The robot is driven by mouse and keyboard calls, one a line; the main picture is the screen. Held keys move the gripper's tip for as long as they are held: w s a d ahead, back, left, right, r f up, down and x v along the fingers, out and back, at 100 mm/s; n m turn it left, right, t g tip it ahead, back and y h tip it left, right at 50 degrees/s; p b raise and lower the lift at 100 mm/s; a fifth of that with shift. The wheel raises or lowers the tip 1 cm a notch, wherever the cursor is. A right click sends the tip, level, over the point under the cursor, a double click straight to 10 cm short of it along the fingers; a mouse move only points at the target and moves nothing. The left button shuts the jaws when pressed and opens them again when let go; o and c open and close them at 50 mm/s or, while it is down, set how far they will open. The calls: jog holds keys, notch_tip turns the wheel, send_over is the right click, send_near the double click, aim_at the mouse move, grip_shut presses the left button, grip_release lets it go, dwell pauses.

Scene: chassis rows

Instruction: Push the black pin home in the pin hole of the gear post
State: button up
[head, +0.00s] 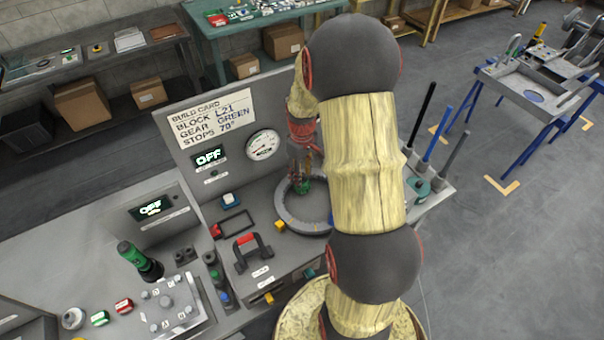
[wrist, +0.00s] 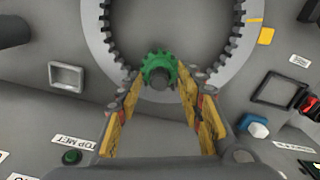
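A green gear (wrist: 158,66) sits by the near inner edge of a grey toothed ring (wrist: 239,60) in the wrist view. A dark round end (wrist: 159,78) shows at the gear's middle; I cannot tell whether it is the post or the black pin. In the head view the gear (head: 304,187) shows inside the ring (head: 287,216), below my gripper (head: 303,160). My gripper (wrist: 160,88) has its yellow-padded fingers apart on either side of the gear in the wrist view. No object shows held between them. The pin hole cannot be made out.
A build card panel (head: 215,120) with a gauge (head: 262,145) stands behind the ring. A red-and-black handle (head: 247,250), a dark square frame (head: 236,222) and a blue-and-white button (head: 230,200) lie left of it.

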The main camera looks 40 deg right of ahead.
notch_tip(320, 180, up, 12)
dwell(0.4)
jog(key=shift+f, duration=0.15)
dwell(0.4)
jog(key=s+a+r+t+b, duration=0.2)
jog(key=s+a, duration=0.2)
jog(key=a, duration=0.5)
jog(key=s+a+r+t+b, duration=0.1)
jog(key=s+a+r+b, duration=0.2)
jog(key=a, duration=0.6)
jog(key=s+a+r+t+b, duration=0.2)
jog(key=s+a, duration=0.5)
jog(key=a, duration=0.2)
jog(key=shift+s+r+m+t+b, duration=0.15)
jog(key=shift+r+m+t+b, duration=0.15)
jog(key=shift+r+m+b, duration=0.1)
